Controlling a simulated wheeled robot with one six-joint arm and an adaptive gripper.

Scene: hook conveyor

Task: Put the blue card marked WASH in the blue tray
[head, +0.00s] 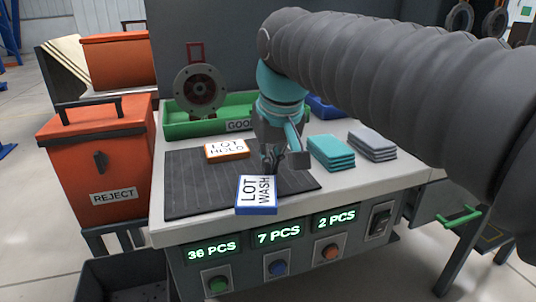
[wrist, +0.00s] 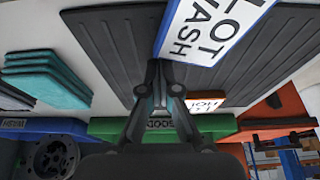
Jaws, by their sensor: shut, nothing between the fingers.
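The blue card (head: 257,195) marked LOT WASH lies at the front edge of the dark ribbed mat, near the bench's front edge. It also shows large at the top of the wrist view (wrist: 212,30). My gripper (head: 275,164) is shut and empty, just behind the card in the head view. Its fingertips (wrist: 156,80) are beside the card in the wrist view; I cannot tell whether they touch it. The blue tray (head: 322,108) stands at the back, mostly hidden behind my arm. Its labelled front (wrist: 40,125) shows at the left of the wrist view.
An orange card (head: 227,149) marked LOT HOLD lies on the mat (head: 190,190). The green tray (head: 180,126) stands behind, with a round metal part (head: 200,91). Teal cloths (head: 331,152) and grey cloths (head: 372,145) are stacked on the right. An orange REJECT bin (head: 105,165) stands left.

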